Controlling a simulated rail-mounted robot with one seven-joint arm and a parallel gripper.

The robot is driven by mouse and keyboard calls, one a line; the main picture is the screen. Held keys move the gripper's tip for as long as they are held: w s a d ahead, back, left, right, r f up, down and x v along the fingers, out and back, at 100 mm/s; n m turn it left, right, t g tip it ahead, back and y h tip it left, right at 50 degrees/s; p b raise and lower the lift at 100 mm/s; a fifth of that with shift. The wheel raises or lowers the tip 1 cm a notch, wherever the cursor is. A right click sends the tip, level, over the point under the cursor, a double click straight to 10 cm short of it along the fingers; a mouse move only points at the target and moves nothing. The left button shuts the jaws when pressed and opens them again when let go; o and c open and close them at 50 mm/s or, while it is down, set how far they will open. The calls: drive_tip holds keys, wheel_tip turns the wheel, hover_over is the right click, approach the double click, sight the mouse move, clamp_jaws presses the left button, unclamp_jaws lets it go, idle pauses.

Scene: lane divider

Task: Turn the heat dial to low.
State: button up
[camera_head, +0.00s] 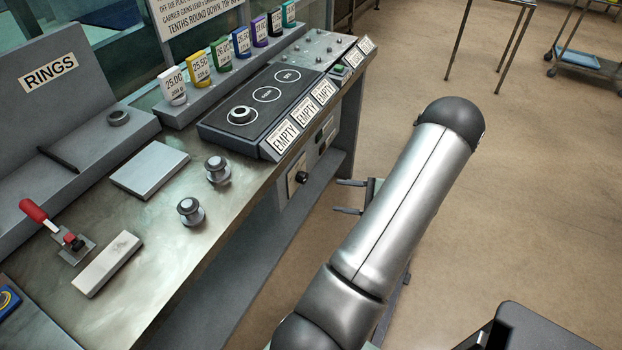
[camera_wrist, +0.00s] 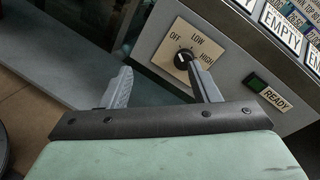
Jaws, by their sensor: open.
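The heat dial is a black round knob (camera_wrist: 183,59) on a cream plate (camera_wrist: 172,45) marked OFF, LOW and HIGH, on the grey front of the bench. The setting of its small pale mark is too small to tell for certain. In the head view the dial (camera_head: 302,178) sits low on the bench front. My gripper (camera_wrist: 157,66) is open, and nothing is between its fingers.
A green-lit READY panel (camera_wrist: 268,92) is right of the dial. EMPTY signs (camera_head: 304,111) line the bench edge above. Two metal knobbed pieces (camera_head: 190,211) and a red-handled clamp (camera_head: 58,228) are on the bench top.

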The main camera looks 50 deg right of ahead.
sight(306, 179)
drive_tip(key=s+d+f+m+t+h, duration=0.2)
drive_tip(key=s+d+f+m+h, duration=0.1)
drive_tip(key=s+d, duration=0.1)
drive_tip(key=w+a, duration=0.1)
drive_tip(key=w, duration=0.4)
drive_tip(key=w+a+p, duration=0.1)
drive_tip(key=w, duration=0.5)
drive_tip(key=w+a+p, duration=0.1)
drive_tip(key=w, duration=0.5)
drive_tip(key=shift+w+a+r, duration=0.1)
drive_tip(key=shift+a+r, duration=0.05)
drive_tip(key=shift+r, duration=0.1)
drive_tip(key=c, duration=1)
